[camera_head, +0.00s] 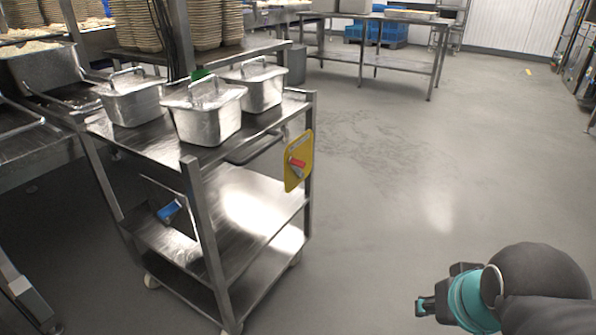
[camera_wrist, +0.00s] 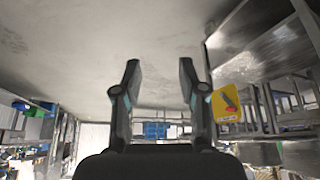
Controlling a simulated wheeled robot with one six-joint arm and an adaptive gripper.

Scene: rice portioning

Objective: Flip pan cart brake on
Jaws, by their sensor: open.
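The pan cart (camera_head: 205,180) is a steel cart with shelves and casters, standing at the left in the head view. A yellow plate (camera_head: 304,146) with a red lever (camera_head: 297,163) is fixed at its right end. In the wrist view the yellow plate (camera_wrist: 227,103) shows right of the fingers, with its red lever (camera_wrist: 230,101). Several lidded steel pans (camera_head: 207,125) stand on the cart's top. My gripper (camera_head: 424,306) is at the lower right, well apart from the cart. Its fingers (camera_wrist: 158,85) are spread and empty.
A blue object (camera_head: 169,211) lies on the cart's lower shelf. Stacked trays (camera_head: 215,22) and a counter (camera_head: 40,150) stand behind and left of it. A steel table (camera_head: 372,52) is at the back. The floor (camera_head: 400,190) between cart and gripper is clear.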

